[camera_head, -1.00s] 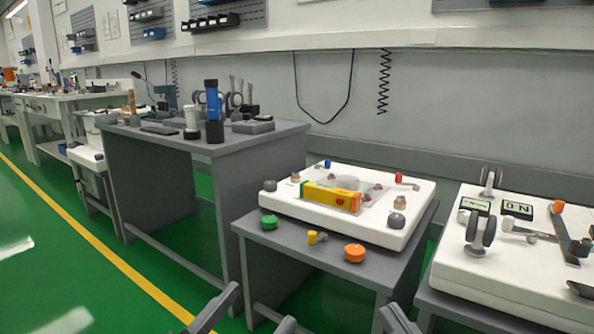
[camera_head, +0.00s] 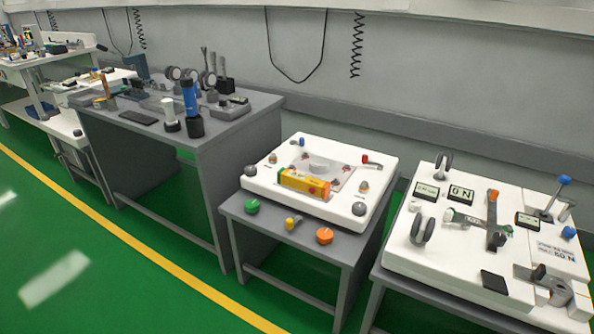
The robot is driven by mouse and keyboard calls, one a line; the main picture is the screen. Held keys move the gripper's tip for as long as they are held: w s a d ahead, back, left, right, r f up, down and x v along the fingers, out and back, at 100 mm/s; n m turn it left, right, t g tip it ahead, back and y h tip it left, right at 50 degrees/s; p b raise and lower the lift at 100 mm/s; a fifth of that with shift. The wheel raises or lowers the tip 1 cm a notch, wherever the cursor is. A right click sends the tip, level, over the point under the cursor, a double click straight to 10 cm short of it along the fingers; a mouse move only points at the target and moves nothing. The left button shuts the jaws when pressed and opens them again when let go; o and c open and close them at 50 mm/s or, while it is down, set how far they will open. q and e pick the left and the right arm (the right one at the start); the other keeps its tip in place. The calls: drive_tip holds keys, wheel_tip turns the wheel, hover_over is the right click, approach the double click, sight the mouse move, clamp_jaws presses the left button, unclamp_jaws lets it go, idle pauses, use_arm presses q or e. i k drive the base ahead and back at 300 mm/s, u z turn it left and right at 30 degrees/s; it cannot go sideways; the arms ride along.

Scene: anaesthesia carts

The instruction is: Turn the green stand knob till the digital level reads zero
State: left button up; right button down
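A green knob (camera_head: 252,206) sits at the front left of a small grey table, beside a white slab. A yellow and orange bar-shaped object (camera_head: 304,182) lies on the slab's middle; it may be the digital level, but no reading on it can be made out. Neither of my grippers shows in the head view now.
A yellow knob (camera_head: 291,222) and an orange knob (camera_head: 324,236) sit near the green one. The white slab (camera_head: 335,207) carries grey knobs and blue and red handles. A white bench (camera_head: 455,267) at right has several displays, one reading 0 N. Green floor is clear in front.

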sight(251, 205)
drive_tip(key=u, duration=0.45)
drive_tip(key=i, duration=1.6)
drive_tip(key=z, duration=0.75)
